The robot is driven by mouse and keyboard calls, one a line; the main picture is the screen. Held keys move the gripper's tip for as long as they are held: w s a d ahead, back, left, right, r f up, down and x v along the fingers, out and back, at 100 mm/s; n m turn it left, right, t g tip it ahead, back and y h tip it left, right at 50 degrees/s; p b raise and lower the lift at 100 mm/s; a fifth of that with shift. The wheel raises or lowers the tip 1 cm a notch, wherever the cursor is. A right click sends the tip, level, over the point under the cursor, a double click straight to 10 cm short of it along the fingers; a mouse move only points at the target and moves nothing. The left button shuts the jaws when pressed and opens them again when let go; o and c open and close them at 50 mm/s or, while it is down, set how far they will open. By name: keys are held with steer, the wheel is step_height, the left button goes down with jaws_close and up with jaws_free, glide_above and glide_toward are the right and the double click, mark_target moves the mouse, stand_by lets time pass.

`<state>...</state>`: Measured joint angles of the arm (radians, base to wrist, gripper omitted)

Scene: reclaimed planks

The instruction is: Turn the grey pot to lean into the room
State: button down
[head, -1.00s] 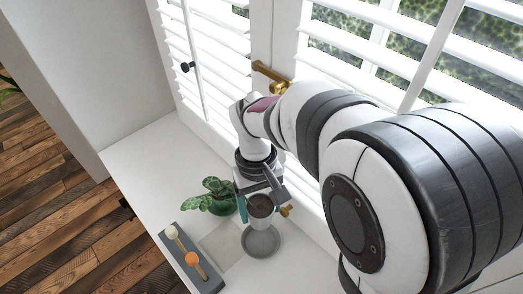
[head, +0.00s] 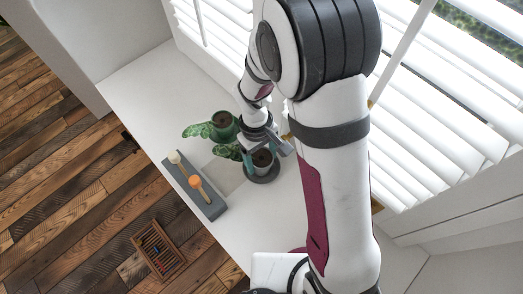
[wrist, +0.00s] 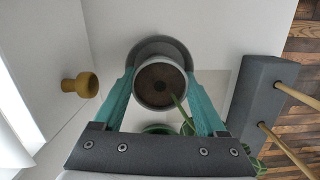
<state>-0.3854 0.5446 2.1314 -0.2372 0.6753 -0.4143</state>
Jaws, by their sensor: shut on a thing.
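The grey pot (head: 263,160) holds dark soil and a plant whose green leaves spread left, toward the wooden floor and away from the window. My gripper (head: 262,146) is shut on it, with a teal finger on either side of the pot in the wrist view (wrist: 161,88). There the stem (wrist: 180,108) runs to the lower right and the leaves are mostly hidden behind the gripper. The round grey saucer (head: 266,177) lies under the pot; whether they touch I cannot tell. It also shows behind the pot in the wrist view (wrist: 160,43).
A green pot (head: 224,126) with a leafy plant stands close by, left of my gripper. A grey block (head: 212,207) holds two sticks with orange and white ball tops near the sill's front edge. A brass knob (wrist: 80,85) is on the window side. A wooden crate (head: 158,250) lies on the floor.

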mark_target(257, 153)
jaws_free()
step_height(257, 153, up, 15)
steer(key=w+a, duration=0.1)
steer(key=w, duration=0.1)
steer(key=s+d+r+m+y, duration=0.1)
steer(key=s+d+m, duration=0.3)
steer(key=s, duration=0.5)
steer(key=s+d+r+m+y, duration=0.1)
steer(key=s+d+m, duration=0.3)
steer(key=s+m, duration=0.5)
steer(key=shift+d+r+t+y, duration=0.2)
steer(key=shift+r+t+y, duration=0.1)
steer(key=shift+r+t, duration=0.1)
